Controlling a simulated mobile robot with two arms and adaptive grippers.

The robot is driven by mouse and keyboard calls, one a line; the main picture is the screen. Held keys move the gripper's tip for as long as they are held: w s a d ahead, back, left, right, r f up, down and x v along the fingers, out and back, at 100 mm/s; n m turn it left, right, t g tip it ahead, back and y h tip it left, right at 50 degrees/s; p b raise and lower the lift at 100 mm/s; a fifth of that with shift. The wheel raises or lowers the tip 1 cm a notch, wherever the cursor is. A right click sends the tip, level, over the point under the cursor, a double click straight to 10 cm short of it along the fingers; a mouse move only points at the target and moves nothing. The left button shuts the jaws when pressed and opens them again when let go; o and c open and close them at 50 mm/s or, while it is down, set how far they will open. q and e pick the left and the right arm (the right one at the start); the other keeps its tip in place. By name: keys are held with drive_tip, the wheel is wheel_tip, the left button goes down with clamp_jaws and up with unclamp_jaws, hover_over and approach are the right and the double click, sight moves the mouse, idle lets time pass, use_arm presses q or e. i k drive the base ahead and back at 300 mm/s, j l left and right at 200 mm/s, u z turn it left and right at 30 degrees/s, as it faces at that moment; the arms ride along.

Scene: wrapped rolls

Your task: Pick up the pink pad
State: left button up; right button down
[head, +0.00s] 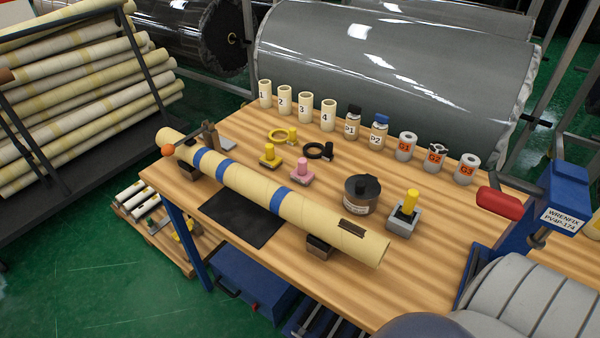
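The pink pad (302,175) stands upright on the wooden table (449,249), a flat base with a knob on top. It sits just behind the long cream roll with blue bands (245,185). A similar yellow pad (270,157) stands to its left and slightly farther back. A black ring with a small block (318,151) lies behind the pink pad, to the right. Nothing touches the pink pad's top. Neither of my grippers is in view.
A dark round container (361,195) and a grey block with a yellow knob (404,215) stand right of the pad. Numbered tubes (305,107), jars (353,122) and small rolls (436,157) line the back. A blue vise (565,195) is at right. A black mat (240,220) lies in front.

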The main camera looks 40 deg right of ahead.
sight(302, 176)
drive_tip(key=z, duration=1)
